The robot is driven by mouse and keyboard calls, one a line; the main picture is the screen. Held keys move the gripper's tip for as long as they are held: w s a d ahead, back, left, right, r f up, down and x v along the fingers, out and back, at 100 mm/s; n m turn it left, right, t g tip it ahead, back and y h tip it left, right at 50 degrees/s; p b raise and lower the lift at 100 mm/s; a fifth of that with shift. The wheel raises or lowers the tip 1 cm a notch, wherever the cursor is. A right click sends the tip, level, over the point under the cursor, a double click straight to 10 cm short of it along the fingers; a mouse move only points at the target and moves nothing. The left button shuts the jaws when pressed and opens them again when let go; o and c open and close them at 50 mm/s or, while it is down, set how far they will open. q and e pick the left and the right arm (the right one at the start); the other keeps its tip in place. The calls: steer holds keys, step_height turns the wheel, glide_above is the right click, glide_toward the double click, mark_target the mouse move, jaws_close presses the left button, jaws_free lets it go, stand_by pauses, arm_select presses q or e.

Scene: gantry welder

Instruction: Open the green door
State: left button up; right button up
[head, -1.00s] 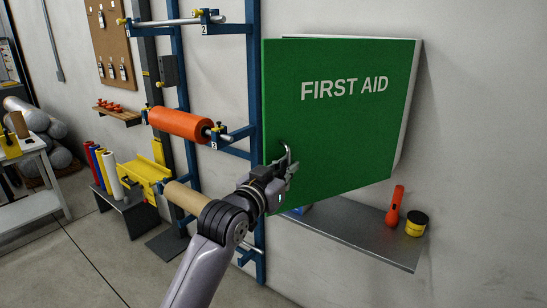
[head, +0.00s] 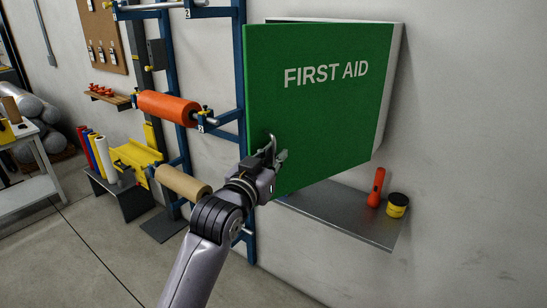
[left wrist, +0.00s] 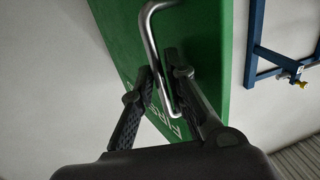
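The green door (head: 315,125) with white FIRST AID lettering fronts a white cabinet on the wall in the head view. It also fills the upper middle of the left wrist view (left wrist: 120,32). Its metal handle (left wrist: 153,40) is a bent bar near the door's lower left edge. My left gripper (head: 276,156) is at this handle. In the left wrist view its two fingers (left wrist: 158,72) stand apart, one on each side of the bar, with a gap visible. My right gripper is not in view.
A grey shelf (head: 335,215) below the cabinet holds an orange flashlight (head: 376,187) and a yellow-black tin (head: 397,205). A blue rack (head: 240,120) with an orange roll (head: 168,108) stands close left of the door. The wall right of the cabinet is clear.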

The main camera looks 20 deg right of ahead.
arm_select(q)
steer(key=shift+a+f, duration=0.1)
steer(key=v, duration=1.2)
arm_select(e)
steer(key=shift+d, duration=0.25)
arm_select(q)
steer(key=shift+c, duration=0.2)
